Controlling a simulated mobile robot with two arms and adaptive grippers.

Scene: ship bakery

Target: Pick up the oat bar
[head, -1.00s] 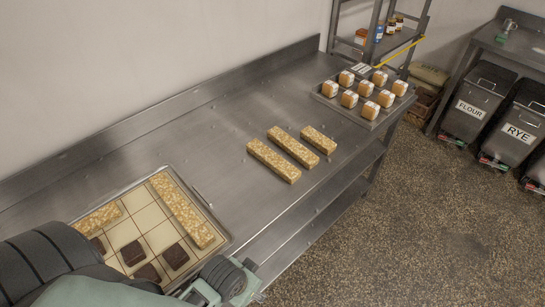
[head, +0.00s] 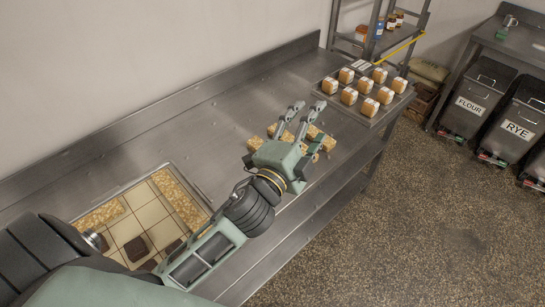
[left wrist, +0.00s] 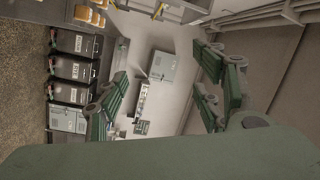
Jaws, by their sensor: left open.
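Several oat bars show in the head view. Three golden-brown bars lie on the steel counter, and my left gripper (head: 310,118) is over them, hiding much of them. Parts of the back bar (head: 254,143), the middle bar (head: 283,130) and the front bar (head: 324,139) show around it. Two more oat bars, one on the left (head: 100,216) and one on the right (head: 184,205), lie on the gridded tray (head: 150,215). My left gripper is open, its fingers spread, with nothing between them in the left wrist view (left wrist: 158,85). My right gripper is out of view.
Dark brown squares (head: 134,248) lie on the gridded tray, partly behind my arm. A tray (head: 386,119) of small wrapped loaves (head: 349,96) stands at the counter's far end. The counter middle (head: 190,130) is bare. Flour (head: 472,105) and rye (head: 522,130) bins stand right.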

